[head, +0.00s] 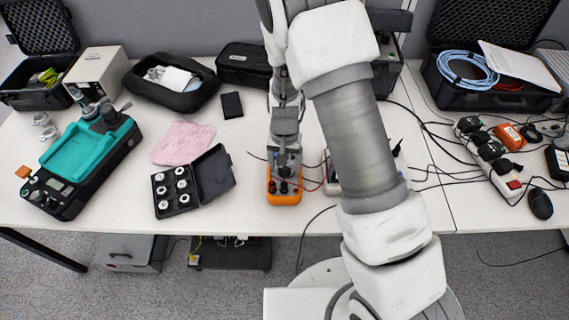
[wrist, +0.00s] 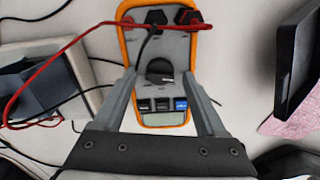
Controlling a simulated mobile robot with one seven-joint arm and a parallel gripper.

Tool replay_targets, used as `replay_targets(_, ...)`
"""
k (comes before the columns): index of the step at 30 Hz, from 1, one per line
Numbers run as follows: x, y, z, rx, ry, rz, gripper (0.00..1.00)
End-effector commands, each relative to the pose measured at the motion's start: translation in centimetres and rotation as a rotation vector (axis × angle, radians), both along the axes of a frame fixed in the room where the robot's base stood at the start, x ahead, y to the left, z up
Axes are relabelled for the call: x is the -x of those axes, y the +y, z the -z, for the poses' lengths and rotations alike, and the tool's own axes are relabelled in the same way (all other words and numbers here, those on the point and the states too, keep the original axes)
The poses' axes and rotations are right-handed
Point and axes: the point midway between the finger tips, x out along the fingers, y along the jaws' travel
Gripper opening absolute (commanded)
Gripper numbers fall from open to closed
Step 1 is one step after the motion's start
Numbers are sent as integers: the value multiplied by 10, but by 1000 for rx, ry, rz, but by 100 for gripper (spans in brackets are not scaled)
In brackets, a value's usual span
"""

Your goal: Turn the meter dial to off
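The meter (head: 284,198) is a grey multimeter with an orange rim, lying on the white table in front of my arm. In the wrist view the meter (wrist: 178,48) shows a round dark dial (wrist: 160,70) in its middle, with a row of buttons and a small display nearer my gripper. My gripper (wrist: 161,74) is open, with one finger on each side of the dial and nothing between them but the dial area. I cannot tell whether the fingertips touch the meter. In the head view my gripper (head: 285,160) is over the meter and partly hides it.
A red lead (wrist: 90,28) and a black lead cross the meter's far end. An open black case (head: 176,212) of white parts, a pink cloth (head: 182,143) and a teal-topped device (head: 82,160) lie left. A power strip (head: 490,155) lies right.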

Motion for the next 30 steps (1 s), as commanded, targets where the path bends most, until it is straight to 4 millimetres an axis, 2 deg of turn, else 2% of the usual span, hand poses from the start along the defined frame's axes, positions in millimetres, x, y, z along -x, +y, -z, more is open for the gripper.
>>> replay_targets(5, 0, 0, -1, 0, 0, 0, 74)
replay_targets(10, -1, 1, -19, -1, -3, -2, 74)
replay_targets(24, -1, 0, -129, -2, -5, 0, 74)
replay_targets(30, -1, 0, -162, -1, -2, 0, 74)
